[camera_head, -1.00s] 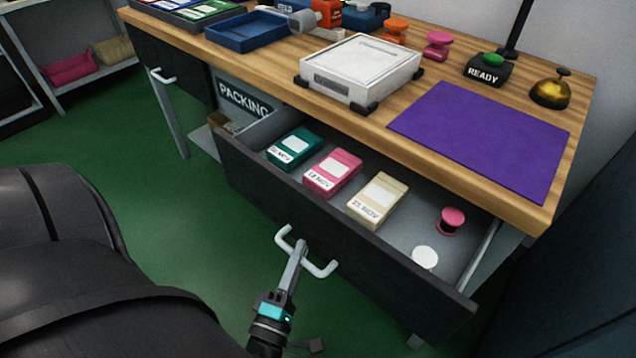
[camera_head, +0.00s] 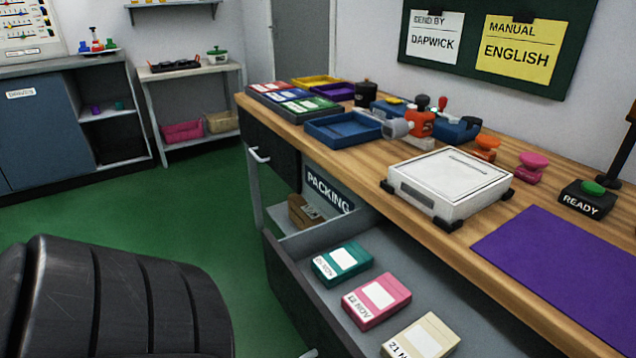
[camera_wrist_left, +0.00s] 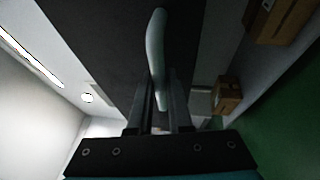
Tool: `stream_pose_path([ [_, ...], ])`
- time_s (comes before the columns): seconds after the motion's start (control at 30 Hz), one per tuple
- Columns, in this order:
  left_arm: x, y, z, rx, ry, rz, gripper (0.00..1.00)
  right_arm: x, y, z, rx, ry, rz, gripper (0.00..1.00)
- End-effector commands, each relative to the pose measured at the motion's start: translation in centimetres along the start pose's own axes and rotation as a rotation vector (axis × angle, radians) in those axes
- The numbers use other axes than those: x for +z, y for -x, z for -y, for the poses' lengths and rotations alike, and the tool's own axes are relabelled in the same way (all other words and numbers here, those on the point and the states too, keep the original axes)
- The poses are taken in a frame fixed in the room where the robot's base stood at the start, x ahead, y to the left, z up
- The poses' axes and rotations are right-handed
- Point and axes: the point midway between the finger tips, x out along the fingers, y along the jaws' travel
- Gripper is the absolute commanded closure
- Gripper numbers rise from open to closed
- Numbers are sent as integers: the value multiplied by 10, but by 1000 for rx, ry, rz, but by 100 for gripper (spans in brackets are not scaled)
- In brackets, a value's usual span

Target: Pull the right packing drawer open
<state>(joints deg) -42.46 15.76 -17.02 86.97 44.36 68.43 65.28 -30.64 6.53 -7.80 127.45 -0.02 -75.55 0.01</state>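The right packing drawer (camera_head: 309,304) stands pulled out from under the wooden bench in the head view, with teal (camera_head: 342,263), pink (camera_head: 376,301) and cream (camera_head: 421,339) boxes inside. Its near right part is cut off by the picture edge. In the left wrist view, the pale drawer handle (camera_wrist_left: 156,55) crosses the dark drawer front (camera_wrist_left: 110,45). My left gripper (camera_wrist_left: 163,108) has its fingers close around the handle and appears shut on it. The left gripper is outside the head view. My right gripper is in neither view.
The bench top (camera_head: 455,238) bears a white scale (camera_head: 450,182), a purple mat (camera_head: 560,265), a READY button (camera_head: 587,200) and a blue tray (camera_head: 343,128). A shut left drawer (camera_head: 270,143) is farther along.

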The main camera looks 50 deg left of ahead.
Motion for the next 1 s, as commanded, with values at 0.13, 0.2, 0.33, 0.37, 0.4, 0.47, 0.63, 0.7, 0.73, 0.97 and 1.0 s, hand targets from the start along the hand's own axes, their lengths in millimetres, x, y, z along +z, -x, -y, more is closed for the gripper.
stream_pose_path([
  [0.13,0,0,0,-2,0,0,66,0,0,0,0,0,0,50],
  [0.2,0,0,0,-1,-1,0,58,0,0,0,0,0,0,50],
  [0.33,0,0,0,-1,-1,0,53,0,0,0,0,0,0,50],
  [0.37,0,0,0,0,-1,0,53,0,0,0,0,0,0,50],
  [0.4,0,0,0,0,-1,0,53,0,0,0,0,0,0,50],
  [0.47,0,0,0,0,-1,0,53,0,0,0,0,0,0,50],
  [0.63,0,0,0,0,-1,0,53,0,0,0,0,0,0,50],
  [0.7,0,1,0,0,-1,0,53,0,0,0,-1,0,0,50],
  [0.73,0,2,0,-1,-1,-1,53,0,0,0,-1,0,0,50],
  [0.97,0,37,1,-6,-3,-1,53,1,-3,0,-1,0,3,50],
  [1.0,0,46,0,-5,-2,-1,53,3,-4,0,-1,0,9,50],
])
